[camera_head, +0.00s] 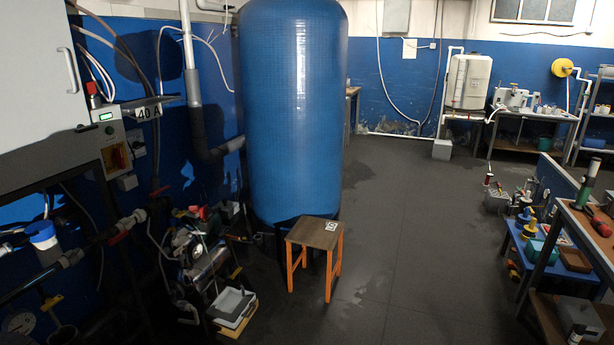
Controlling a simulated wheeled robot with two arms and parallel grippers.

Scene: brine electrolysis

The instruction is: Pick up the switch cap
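I cannot make out with certainty which thing is the switch cap. A grey control box (112,145) with a lit green display hangs at the left, and a rotary switch (116,158) with a yellow-orange plate is on its front. A small red-topped piece (93,91) stands on top of that box. Neither of my grippers is in view.
A tall blue tank (292,110) stands behind a small stool (318,233) with orange legs. Pipes and clutter (205,255) fill the lower left. A shelf of tools (575,230) stands at the right. The dark floor (410,220) between is clear.

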